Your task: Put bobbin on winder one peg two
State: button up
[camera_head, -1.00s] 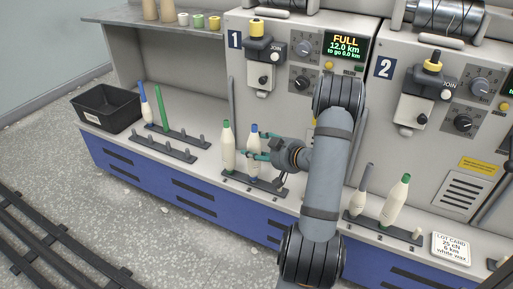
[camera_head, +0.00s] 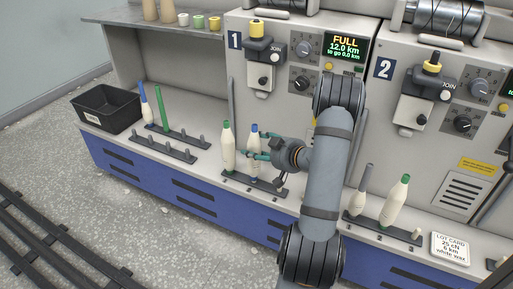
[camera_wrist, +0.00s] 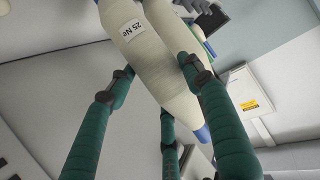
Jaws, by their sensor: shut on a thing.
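My gripper (camera_head: 262,156) is shut on a cream bobbin with a blue tip (camera_head: 253,148) in front of winder one (camera_head: 262,105). The held bobbin is upright, over or on the middle of a dark peg rail (camera_head: 235,181); I cannot tell whether it is seated on a peg. A green-tipped cream bobbin (camera_head: 227,150) stands just left of it on the same rail. In the wrist view the fingers surround the held bobbin (camera_wrist: 160,65), which carries a "25 Ne" label. Its lower end is hidden in the wrist view.
A peg rail (camera_head: 165,147) to the left holds a blue-tipped and a green tube. A black bin (camera_head: 106,106) is further left. A lot card (camera_head: 451,247) lies at right.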

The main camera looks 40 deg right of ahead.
aim_at(257, 140)
jog(key=shift+r+p, duration=0.55)
jog(key=shift+r, duration=0.15)
jog(key=shift+d+r, duration=0.1)
dwell(0.6)
jog(key=shift+r+p, duration=0.7)
jog(key=shift+p, duration=0.1)
dwell(0.5)
jog(key=o, duration=0.9)
jog(key=shift+o, duration=0.2)
jog(key=p+v, duration=0.4)
jog(key=v, duration=0.7)
